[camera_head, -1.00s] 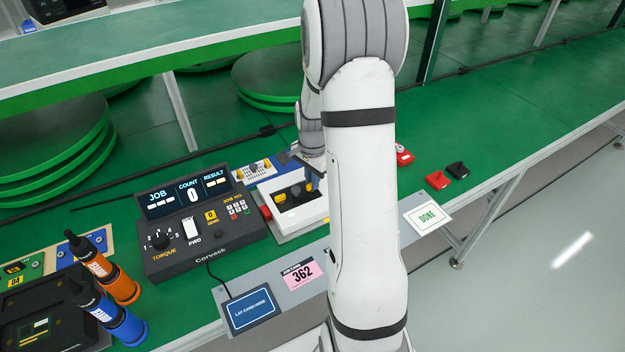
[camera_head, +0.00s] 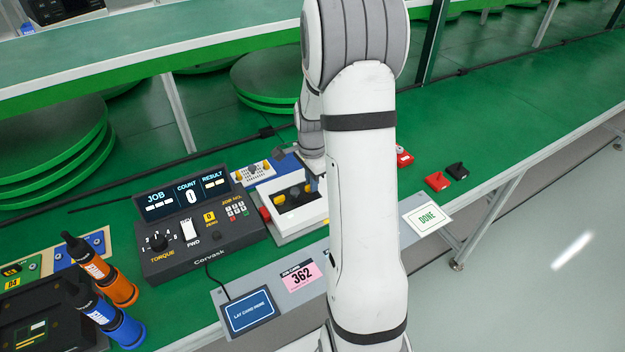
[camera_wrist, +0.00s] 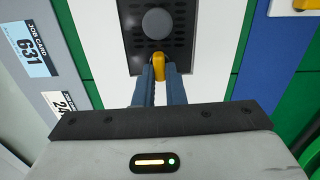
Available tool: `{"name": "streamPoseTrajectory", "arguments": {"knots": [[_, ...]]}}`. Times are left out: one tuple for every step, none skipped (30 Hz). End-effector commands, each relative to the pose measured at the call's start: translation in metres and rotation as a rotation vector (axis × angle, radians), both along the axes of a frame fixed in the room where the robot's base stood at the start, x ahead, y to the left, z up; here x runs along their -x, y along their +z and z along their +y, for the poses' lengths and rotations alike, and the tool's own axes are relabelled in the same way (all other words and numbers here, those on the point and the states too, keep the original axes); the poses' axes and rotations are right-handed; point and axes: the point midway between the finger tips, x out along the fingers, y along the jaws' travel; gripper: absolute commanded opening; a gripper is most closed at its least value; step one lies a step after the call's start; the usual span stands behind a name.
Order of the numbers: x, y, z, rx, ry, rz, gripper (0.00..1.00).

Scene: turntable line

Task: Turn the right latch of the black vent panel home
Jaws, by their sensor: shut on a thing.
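The black vent panel (camera_wrist: 181,40) shows in the wrist view, with a round grey knob and rows of slots. A yellow-orange latch (camera_wrist: 158,63) sits at its near edge. My gripper (camera_wrist: 159,75) has its two blue fingers shut on this latch, one finger on each side. The latch points along the fingers, and its lower part is hidden between them. In the head view the panel (camera_head: 290,196) lies in a white housing (camera_head: 300,217), and a yellow latch shows at its left. My arm hides the housing's right side and most of the gripper.
A dark torque controller (camera_head: 200,225) stands left of the housing. Orange (camera_head: 118,287) and blue (camera_head: 122,328) tools stand further left. A red block (camera_head: 437,181) and a black block (camera_head: 457,171) lie to the right. The green table beyond them is clear.

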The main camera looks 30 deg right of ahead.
Motion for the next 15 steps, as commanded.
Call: {"name": "streamPoseTrajectory", "arguments": {"knots": [[-0.0004, 0.0004, 0.0002, 0.000, 0.000, -0.001, 0.12], [-0.0004, 0.0004, 0.0002, 0.000, 0.001, -0.001, 0.15], [-0.0004, 0.0004, 0.0002, 0.000, 0.001, -0.001, 0.18], [-0.0004, 0.0003, 0.0002, 0.000, 0.001, -0.001, 0.21], [-0.0004, 0.0003, 0.0002, 0.000, 0.001, -0.001, 0.23], [-0.0003, 0.0003, 0.0002, 0.000, 0.001, -0.001, 0.26], [-0.0003, 0.0003, 0.0002, 0.000, 0.001, -0.001, 0.29], [-0.0003, 0.0002, 0.0002, 0.000, 0.001, -0.001, 0.31], [-0.0003, 0.0002, 0.0002, 0.000, 0.001, -0.001, 0.33], [-0.0003, 0.0002, 0.0002, 0.000, 0.001, -0.001, 0.33], [-0.0003, 0.0002, 0.0002, 0.000, 0.001, -0.001, 0.33], [-0.0002, 0.0001, 0.0002, 0.000, 0.001, 0.000, 0.33], [-0.0002, 0.0001, 0.0002, 0.000, 0.001, 0.000, 0.33], [-0.0002, 0.0001, 0.0002, 0.000, 0.001, 0.000, 0.33], [-0.0003, 0.0006, 0.0002, 0.000, 0.001, -0.001, 0.33]]}}
